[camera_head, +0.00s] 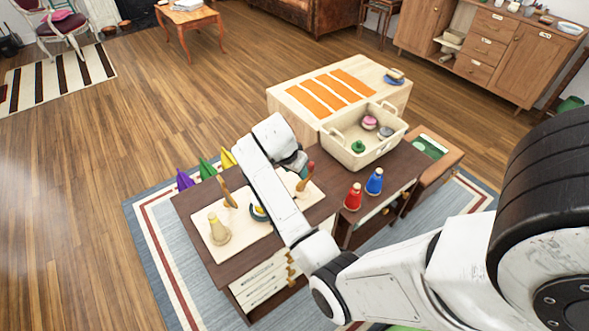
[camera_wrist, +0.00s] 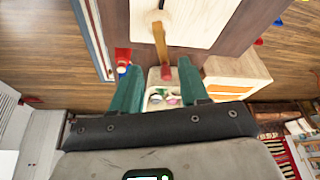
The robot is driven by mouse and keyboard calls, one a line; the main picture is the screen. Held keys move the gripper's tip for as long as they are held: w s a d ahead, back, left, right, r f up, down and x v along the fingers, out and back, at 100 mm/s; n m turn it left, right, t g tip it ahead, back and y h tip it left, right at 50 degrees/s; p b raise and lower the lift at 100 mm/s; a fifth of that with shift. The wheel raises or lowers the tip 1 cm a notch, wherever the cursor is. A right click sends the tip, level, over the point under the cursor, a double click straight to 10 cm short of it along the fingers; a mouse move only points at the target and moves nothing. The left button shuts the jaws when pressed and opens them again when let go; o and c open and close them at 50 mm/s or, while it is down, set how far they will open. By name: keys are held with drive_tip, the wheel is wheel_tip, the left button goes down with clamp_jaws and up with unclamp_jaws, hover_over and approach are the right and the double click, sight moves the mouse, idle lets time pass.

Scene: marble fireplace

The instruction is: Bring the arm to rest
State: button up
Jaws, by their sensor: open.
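My arm reaches from the lower right over the dark brown table (camera_head: 186,205) in the head view. My gripper (camera_wrist: 160,72) has its two green fingers spread apart in the wrist view, with nothing held between them. A pale board (camera_head: 257,246) lies on the table under the arm. A brown-handled tool (camera_wrist: 159,42) shows beyond the fingertips in the wrist view, apart from them.
A cream bin (camera_head: 340,154) with small items stands at the table's right end. A red cone-shaped piece (camera_head: 353,197) and a blue one (camera_head: 374,182) stand near the front edge. A yellowish piece (camera_head: 218,230) stands on the board. A pale wooden block table (camera_head: 292,109) with orange strips is behind.

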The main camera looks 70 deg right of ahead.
drive_tip(key=shift+r, duration=0.15)
drive_tip(key=shift+a, duration=0.1)
idle(0.4)
drive_tip(key=s+a+f+n+y, duration=0.1)
drive_tip(key=s+a+n, duration=0.3)
drive_tip(key=a, duration=0.5)
drive_tip(key=s+a+f+n+t+y, duration=0.1)
drive_tip(key=s+a+n, duration=0.3)
drive_tip(key=a+n, duration=0.5)
drive_tip(key=s+a+f+n+t+y, duration=0.1)
drive_tip(key=s+a+n+y, duration=0.1)
drive_tip(key=s+a+n, duration=0.3)
drive_tip(key=a+n, duration=0.1)
drive_tip(key=a, duration=0.3)
drive_tip(key=shift+f+n+b, duration=0.25)
drive_tip(key=shift+n+b, duration=0.05)
drive_tip(key=shift+n, duration=0.1)
